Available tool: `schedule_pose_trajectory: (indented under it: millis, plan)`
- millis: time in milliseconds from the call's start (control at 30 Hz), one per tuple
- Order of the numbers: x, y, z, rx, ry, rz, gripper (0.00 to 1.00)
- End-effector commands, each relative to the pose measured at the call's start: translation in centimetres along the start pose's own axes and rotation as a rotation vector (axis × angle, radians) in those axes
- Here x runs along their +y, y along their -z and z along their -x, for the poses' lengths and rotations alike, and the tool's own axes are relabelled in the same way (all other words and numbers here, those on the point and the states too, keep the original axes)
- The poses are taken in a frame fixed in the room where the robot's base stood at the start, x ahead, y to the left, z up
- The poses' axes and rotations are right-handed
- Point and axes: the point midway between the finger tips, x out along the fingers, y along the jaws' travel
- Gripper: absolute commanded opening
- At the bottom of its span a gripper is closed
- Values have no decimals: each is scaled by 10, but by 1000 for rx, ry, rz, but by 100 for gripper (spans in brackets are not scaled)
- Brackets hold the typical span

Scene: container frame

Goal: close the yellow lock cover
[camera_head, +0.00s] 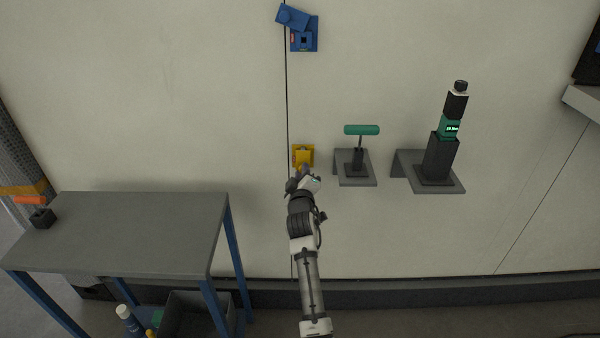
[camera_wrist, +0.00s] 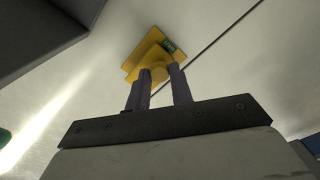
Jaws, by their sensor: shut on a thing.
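The yellow lock (camera_head: 303,154) is mounted on the wall beside a dark vertical seam, low in the middle of the head view. In the wrist view, the yellow lock cover (camera_wrist: 149,58) shows in front of a yellow plate with a small green label (camera_wrist: 168,46). My gripper (camera_head: 304,172) is at the lower edge of the lock. In the wrist view its two fingers (camera_wrist: 158,82) reach up to the cover, and a yellow part sits between them. The fingers hide part of the cover, and its exact angle is hard to tell.
A blue lock (camera_head: 304,38) with a tilted cover is higher on the seam. Right of the yellow lock, a grey shelf (camera_head: 356,181) holds a green-handled tool (camera_head: 361,130), and another holds a black-and-green tool (camera_head: 447,128). A grey table (camera_head: 120,232) stands at the left.

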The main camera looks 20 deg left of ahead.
Motion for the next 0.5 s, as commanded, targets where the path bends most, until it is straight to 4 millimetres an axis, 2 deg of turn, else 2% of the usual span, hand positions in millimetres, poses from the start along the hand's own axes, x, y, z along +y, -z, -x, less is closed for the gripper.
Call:
schedule_pose_trajectory:
  millis: [500]
  plan:
    - [0,-2,0,-1,1,35,0]
